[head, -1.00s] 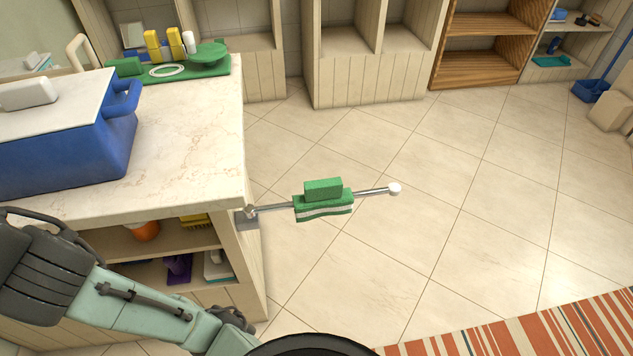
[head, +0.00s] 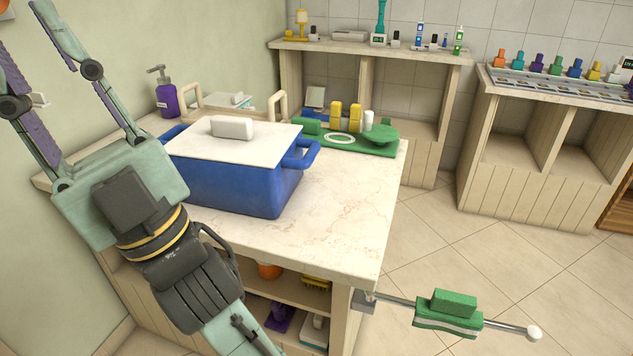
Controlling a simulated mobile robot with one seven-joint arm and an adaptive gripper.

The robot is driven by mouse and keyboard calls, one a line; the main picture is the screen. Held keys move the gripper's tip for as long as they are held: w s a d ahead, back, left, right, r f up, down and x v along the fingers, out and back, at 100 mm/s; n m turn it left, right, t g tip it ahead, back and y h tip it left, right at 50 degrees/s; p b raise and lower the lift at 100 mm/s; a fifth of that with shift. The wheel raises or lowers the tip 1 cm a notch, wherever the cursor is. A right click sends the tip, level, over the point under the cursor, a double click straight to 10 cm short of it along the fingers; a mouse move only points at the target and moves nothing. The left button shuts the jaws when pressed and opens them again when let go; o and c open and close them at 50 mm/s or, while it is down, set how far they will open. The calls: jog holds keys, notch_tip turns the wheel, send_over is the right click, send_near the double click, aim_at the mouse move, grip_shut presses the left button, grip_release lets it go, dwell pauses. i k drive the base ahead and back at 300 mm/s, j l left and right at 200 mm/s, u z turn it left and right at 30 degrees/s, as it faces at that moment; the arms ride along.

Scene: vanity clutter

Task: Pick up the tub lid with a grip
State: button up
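The tub lid (head: 265,140) is a flat white panel with a rounded white block handle (head: 232,128) on top. It lies flat on the blue tub (head: 240,188), which stands on the marble-topped counter. My gripper (head: 48,85) is at the upper left, beside and apart from the lid. Its two long fingers point up and left and are spread, with nothing seen between them. The fingertips run near or past the picture's edge.
A purple pump bottle (head: 165,95) stands behind the tub. A green tray (head: 375,147) with yellow items is at its far right. A rail with green sponges (head: 448,312) sticks out from the counter's side. The counter top right of the tub (head: 345,205) is clear.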

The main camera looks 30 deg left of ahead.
aim_at(240, 140)
jog(key=k+l+u, duration=0.1)
jog(key=l+u, duration=0.2)
jog(key=u, duration=0.15)
jog(key=k+l+u, duration=0.1)
jog(key=l+u, duration=0.2)
jog(key=u, duration=0.2)
jog(key=i, duration=0.95)
